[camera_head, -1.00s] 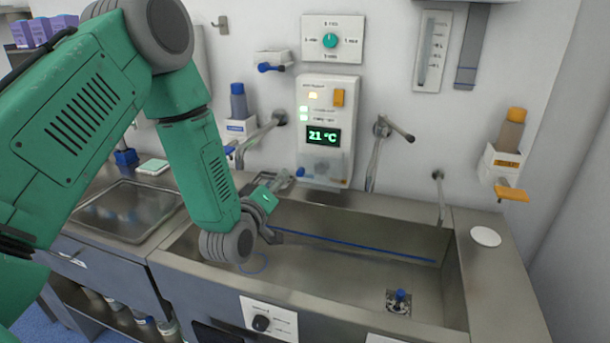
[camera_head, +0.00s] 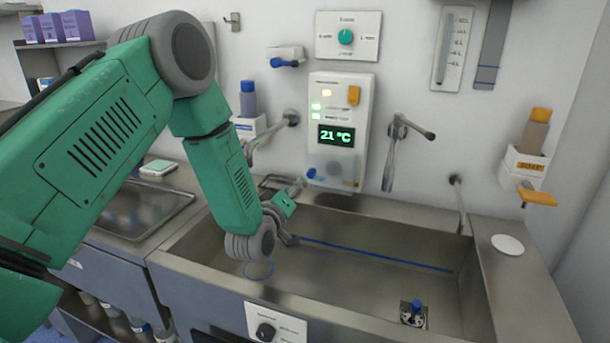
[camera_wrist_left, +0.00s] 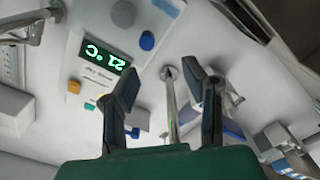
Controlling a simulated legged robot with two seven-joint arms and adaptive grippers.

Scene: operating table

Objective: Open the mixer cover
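A white mixer unit (camera_head: 345,110) hangs on the wall behind the sink, with a lit 21 °C display, an orange button and small lights. Its lower part looks covered by a translucent panel (camera_head: 335,168); I cannot make out its edges well. The unit (camera_wrist_left: 88,75) also shows at the upper left of the left wrist view, with a blue knob. My left gripper (camera_head: 290,213) is below and left of the unit, over the sink, apart from it. My right gripper is not in view.
Metal taps stand left (camera_head: 272,132) and right (camera_head: 395,150) of the unit. A steel sink (camera_head: 370,280) lies below. Bottle dispensers hang left (camera_head: 249,110) and right (camera_head: 530,150).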

